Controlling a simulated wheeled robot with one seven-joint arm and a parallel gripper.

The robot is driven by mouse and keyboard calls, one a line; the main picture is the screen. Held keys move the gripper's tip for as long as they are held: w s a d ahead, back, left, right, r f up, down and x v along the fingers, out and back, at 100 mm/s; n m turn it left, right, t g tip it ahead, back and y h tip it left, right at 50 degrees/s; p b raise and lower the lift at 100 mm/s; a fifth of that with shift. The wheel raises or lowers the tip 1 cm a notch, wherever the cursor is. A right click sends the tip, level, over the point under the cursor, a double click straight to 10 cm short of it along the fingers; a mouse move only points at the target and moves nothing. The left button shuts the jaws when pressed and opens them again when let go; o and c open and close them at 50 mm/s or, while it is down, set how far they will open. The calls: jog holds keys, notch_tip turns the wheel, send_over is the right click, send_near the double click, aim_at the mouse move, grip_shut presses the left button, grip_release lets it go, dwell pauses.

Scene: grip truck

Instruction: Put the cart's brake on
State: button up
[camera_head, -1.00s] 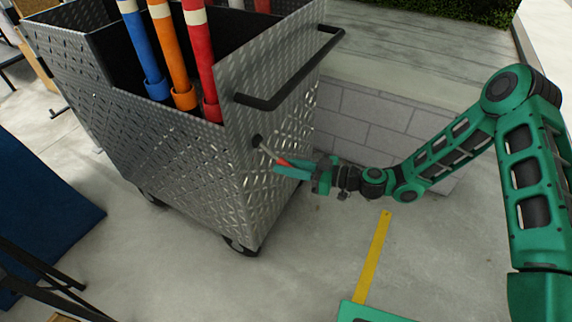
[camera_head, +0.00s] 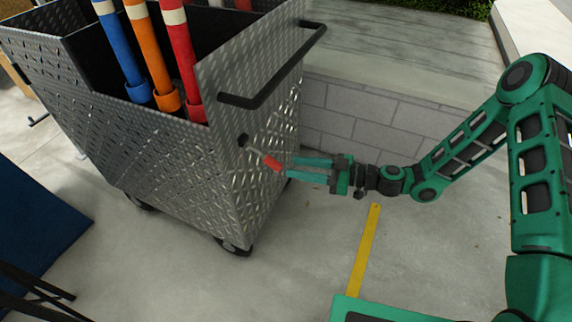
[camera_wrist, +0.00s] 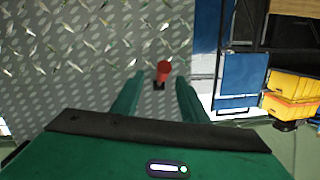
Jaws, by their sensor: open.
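The cart (camera_head: 165,165) is a grey diamond-plate metal box on dark wheels, on the left in the head view. A brake lever with a red grip (camera_head: 271,162) slants down to the right from a dark pivot (camera_head: 243,140) on the cart's end face. My gripper (camera_head: 290,170) is open, its green fingers just right of the red grip and pointing at the cart. In the wrist view the red grip (camera_wrist: 164,69) shows between and just beyond the two fingertips (camera_wrist: 160,78). No finger appears closed on it.
A black push handle (camera_head: 270,80) juts from the cart above the lever. Blue, orange and red tubes (camera_head: 148,55) stand in the cart. A low block wall (camera_head: 370,115) is behind. Yellow bins (camera_wrist: 290,98) show at right in the wrist view. The floor before the cart is clear.

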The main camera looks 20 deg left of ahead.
jog(key=d, duration=0.2)
jog(key=shift+d+r, duration=0.2)
jog(key=shift+d, duration=0.2)
jog(key=s+d+r+m+h, duration=0.2)
jog(key=d+r+h, duration=0.15)
jog(key=d, duration=0.75)
jog(key=s+d+r+m+h, duration=0.1)
jog(key=d+r+m+h, duration=0.3)
jog(key=d, duration=0.6)
jog(key=s+d+m+h, duration=0.15)
jog(key=d+h, duration=0.35)
jog(key=d, duration=0.6)
jog(key=s+d+r+m+h, duration=0.2)
jog(key=s+d+r+m, duration=0.4)
jog(key=s, duration=0.4)
jog(key=s+d+r+m+h, duration=0.2)
jog(key=s+d+r+m, duration=0.5)
jog(key=s+d, duration=0.4)
jog(key=shift+s+m+g, duration=0.2)
jog(key=shift+m+g, duration=0.1)
jog(key=shift+m, duration=0.45)
